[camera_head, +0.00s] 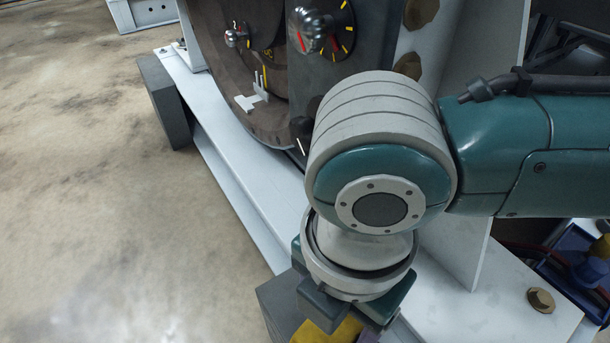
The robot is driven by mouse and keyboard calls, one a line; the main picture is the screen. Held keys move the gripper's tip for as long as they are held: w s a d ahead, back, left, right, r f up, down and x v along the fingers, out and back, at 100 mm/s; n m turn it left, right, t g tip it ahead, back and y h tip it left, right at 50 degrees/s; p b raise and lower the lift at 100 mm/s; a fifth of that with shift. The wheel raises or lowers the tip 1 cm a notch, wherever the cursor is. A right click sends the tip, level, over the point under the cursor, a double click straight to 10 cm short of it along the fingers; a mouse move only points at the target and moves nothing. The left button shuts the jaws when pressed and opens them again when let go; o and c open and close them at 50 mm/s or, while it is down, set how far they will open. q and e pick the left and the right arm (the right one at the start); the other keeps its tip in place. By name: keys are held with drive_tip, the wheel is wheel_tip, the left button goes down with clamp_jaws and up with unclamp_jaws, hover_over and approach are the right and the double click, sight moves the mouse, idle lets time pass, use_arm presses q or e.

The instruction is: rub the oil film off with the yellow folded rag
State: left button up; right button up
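My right arm comes in from the right and bends down at the bottom centre. My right gripper (345,308) points down there, and its fingertips are hidden or cut off by the lower edge. A yellow piece of cloth, which looks like the folded rag (328,332), shows directly under the gripper, mostly hidden. I cannot tell whether the fingers are closed on it. I cannot make out an oil film on any surface. My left gripper is out of view.
A white base rail (225,165) runs diagonally under the dark round machine housing (232,70), which carries knobs and a gauge. Grey blocks (168,105) stand under the rail. A blue tray (572,262) with items is at right. The concrete floor (90,190) at left is clear.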

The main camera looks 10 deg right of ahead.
drive_tip(key=shift+f+b, duration=0.4)
drive_tip(key=shift+f, duration=0.25)
idle(0.6)
